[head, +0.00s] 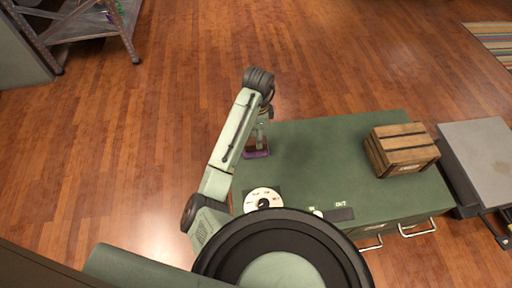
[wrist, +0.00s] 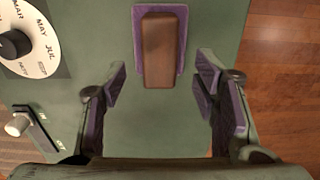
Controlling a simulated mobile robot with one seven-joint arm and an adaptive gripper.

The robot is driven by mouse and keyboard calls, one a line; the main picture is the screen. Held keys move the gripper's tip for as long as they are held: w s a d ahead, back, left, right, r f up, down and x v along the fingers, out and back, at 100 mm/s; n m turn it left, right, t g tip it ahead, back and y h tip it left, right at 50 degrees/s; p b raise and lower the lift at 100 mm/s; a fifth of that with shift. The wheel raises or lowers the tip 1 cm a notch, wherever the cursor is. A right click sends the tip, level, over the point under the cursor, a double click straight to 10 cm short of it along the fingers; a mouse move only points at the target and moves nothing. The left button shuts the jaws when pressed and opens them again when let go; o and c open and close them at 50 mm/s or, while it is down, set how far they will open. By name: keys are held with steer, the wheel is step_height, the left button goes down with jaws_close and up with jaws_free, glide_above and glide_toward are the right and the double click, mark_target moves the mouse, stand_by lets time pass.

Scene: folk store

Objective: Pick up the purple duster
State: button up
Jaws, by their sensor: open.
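The purple duster (wrist: 181,14) lies on the green cabinet top, a purple pad with a brown wooden block handle on it. In the wrist view it is at the top centre, ahead of and between my fingers. In the head view the duster (head: 257,154) shows at the cabinet's left edge, partly hidden by my arm. My gripper (wrist: 160,88) is open and empty, with purple pads inside its fingers. In the head view my gripper (head: 262,135) is above the cabinet's left edge, close to the duster.
The green cabinet (head: 330,150) also bears a wooden crate (head: 402,149) at the right and a white month dial (head: 263,199) at the front. A small knob (wrist: 18,124) is below the dial. A grey platform (head: 483,155) stands to the right. A metal shelf (head: 85,30) is far left.

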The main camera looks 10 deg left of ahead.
mark_target(255, 140)
steer(key=shift+s+a+f, duration=0.1)
steer(key=shift+a+f, duration=0.1)
steer(key=shift+f, duration=0.95)
steer(key=shift+s+a+f, duration=0.1)
steer(key=shift+a+f, duration=0.05)
steer(key=shift+f, duration=1)
jaws_close()
steer(key=shift+r, duration=0.1)
steer(key=shift+w+r, duration=0.1)
steer(key=shift+r, duration=0.35)
steer(key=r, duration=0.2)
steer(key=shift+s+r, duration=0.3)
steer(key=shift+s, duration=0.05)
steer(key=s+d+r+p, duration=0.1)
steer(key=s, duration=1.4)
steer(key=shift+s+d+r, duration=0.15)
steer(key=shift+r, duration=0.05)
